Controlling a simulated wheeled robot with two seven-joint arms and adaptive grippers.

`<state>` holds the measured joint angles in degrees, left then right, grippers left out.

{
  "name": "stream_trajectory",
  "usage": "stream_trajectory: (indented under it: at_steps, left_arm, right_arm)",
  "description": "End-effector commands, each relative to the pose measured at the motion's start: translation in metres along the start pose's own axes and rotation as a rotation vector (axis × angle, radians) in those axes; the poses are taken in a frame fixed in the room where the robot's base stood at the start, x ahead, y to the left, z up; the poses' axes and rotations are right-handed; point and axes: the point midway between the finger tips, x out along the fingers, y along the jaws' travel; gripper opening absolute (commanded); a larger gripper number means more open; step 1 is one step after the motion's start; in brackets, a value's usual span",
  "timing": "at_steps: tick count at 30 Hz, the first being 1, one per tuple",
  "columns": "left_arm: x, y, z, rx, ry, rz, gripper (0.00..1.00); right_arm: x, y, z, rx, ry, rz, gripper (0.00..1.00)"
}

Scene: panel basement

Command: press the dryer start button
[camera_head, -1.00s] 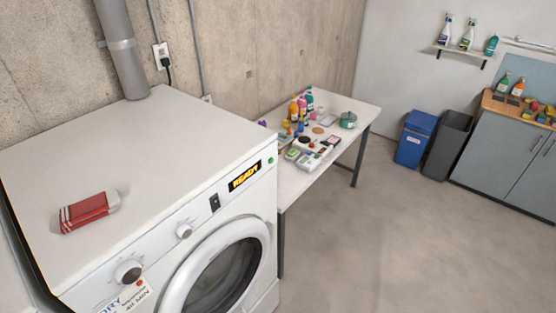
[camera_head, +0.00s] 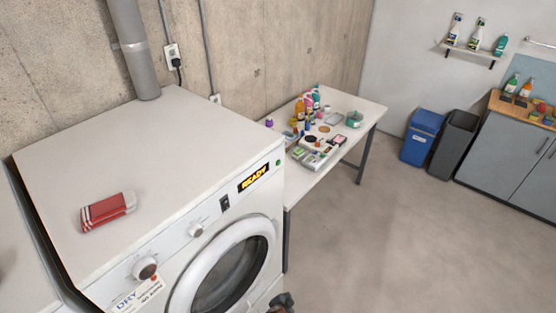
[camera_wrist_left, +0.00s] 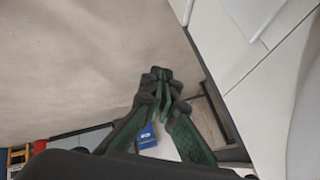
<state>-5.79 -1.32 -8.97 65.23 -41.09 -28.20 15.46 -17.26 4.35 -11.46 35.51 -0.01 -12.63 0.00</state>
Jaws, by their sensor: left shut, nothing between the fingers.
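The white dryer (camera_head: 110,150) stands at the left in the head view, its display (camera_head: 253,177) reading READY. A small green round button (camera_head: 279,163) sits at the right end of its panel. A dark switch (camera_head: 225,203) and two knobs are further left on the panel. My left gripper (camera_head: 283,302) just shows at the bottom edge, low in front of the dryer's right side and apart from the button. In the left wrist view its green-black fingers (camera_wrist_left: 160,76) are shut and empty. The button cannot be made out there. My right gripper is not in view.
A red-and-white folded cloth or pouch (camera_head: 108,211) lies on the dryer top. A white table (camera_head: 350,128) with many small items stands beyond the dryer. A blue bin (camera_head: 421,138) and a dark bin (camera_head: 453,144) stand near a grey cabinet (camera_head: 508,155). The floor at right is clear.

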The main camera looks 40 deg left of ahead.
Motion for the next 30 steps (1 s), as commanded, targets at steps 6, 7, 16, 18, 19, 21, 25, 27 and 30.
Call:
stream_trajectory:
  at_steps: [6,7,16,18,19,21,25,27,30]
  left_arm:
    - [-0.049,-0.072,-0.127,0.011,0.136,-0.175,0.0]
    - [-0.057,-0.083,-0.142,0.01,0.153,-0.201,0.0]
    - [-0.166,-0.184,-0.277,-0.034,0.323,-0.475,0.0]
    - [-0.198,-0.207,-0.302,-0.052,0.362,-0.543,0.0]
    - [-0.212,-0.217,-0.313,-0.062,0.379,-0.572,0.0]
    - [-0.247,-0.239,-0.335,-0.086,0.417,-0.642,0.0]
    - [-0.307,-0.274,-0.364,-0.134,0.479,-0.759,0.0]
    - [-0.335,-0.288,-0.374,-0.157,0.503,-0.812,0.0]
    - [-0.364,-0.303,-0.384,-0.184,0.532,-0.868,0.0]
  right_arm:
    - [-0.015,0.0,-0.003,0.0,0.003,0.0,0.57]
    - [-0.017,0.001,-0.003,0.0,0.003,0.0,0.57]
    - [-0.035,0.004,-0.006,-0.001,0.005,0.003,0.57]
    - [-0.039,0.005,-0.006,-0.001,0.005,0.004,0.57]
    - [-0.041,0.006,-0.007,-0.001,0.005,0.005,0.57]
    - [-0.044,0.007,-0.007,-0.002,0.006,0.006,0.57]
    - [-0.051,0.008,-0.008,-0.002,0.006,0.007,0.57]
    - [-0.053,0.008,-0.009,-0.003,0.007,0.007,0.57]
    - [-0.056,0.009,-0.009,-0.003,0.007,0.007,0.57]
